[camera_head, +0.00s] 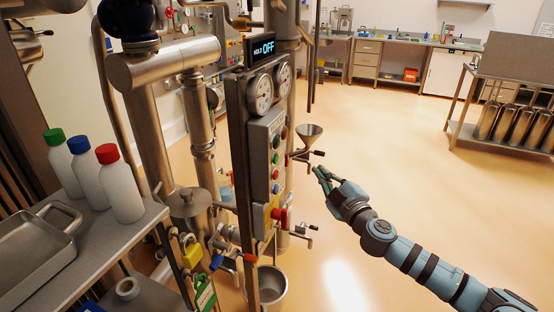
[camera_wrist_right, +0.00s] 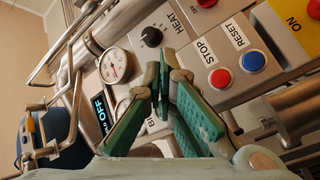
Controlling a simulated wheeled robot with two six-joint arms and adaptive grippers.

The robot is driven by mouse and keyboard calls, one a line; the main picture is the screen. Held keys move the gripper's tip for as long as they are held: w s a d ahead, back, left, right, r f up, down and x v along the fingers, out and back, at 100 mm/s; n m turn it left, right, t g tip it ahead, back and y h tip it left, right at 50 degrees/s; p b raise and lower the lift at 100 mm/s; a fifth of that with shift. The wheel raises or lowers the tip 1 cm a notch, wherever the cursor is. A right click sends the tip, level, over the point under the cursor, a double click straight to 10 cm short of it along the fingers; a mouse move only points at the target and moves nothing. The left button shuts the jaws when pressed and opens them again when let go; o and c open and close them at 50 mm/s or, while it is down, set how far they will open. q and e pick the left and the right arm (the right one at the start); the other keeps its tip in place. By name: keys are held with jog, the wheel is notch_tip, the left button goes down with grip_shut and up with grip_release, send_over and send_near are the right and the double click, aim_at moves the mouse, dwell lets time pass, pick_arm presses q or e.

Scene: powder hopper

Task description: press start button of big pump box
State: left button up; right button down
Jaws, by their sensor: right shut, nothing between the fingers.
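The big pump box (camera_head: 256,150) is a grey upright panel with buttons, at the centre of the head view. A green button (camera_head: 276,158), probably start, sits above a red one and a blue one. In the right wrist view the box's panel (camera_wrist_right: 205,100) shows tilted, with a red STOP button (camera_wrist_right: 220,78) and a blue RESET button (camera_wrist_right: 253,61). My right gripper (camera_head: 320,174) is shut and empty, to the right of the box. Its green-padded fingers (camera_wrist_right: 164,75) cover the panel left of STOP, and no start button shows there. My left gripper is out of view.
Gauges (camera_head: 262,92) and a display reading OFF (camera_head: 263,46) stand above the panel. A funnel (camera_head: 309,133) and valve handles (camera_head: 303,234) stick out near my right gripper. A shelf with bottles (camera_head: 121,188) is at left.

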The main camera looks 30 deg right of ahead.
aim_at(276, 159)
jog(key=shift+r+m, duration=0.2)
jog(key=shift+m, duration=0.3)
jog(key=w+a+p, duration=0.5)
jog(key=w+p, duration=0.1)
jog(key=w, duration=0.1)
jog(key=shift+w, duration=0.2)
dwell(1.3)
jog(key=shift+w+a, duration=0.2)
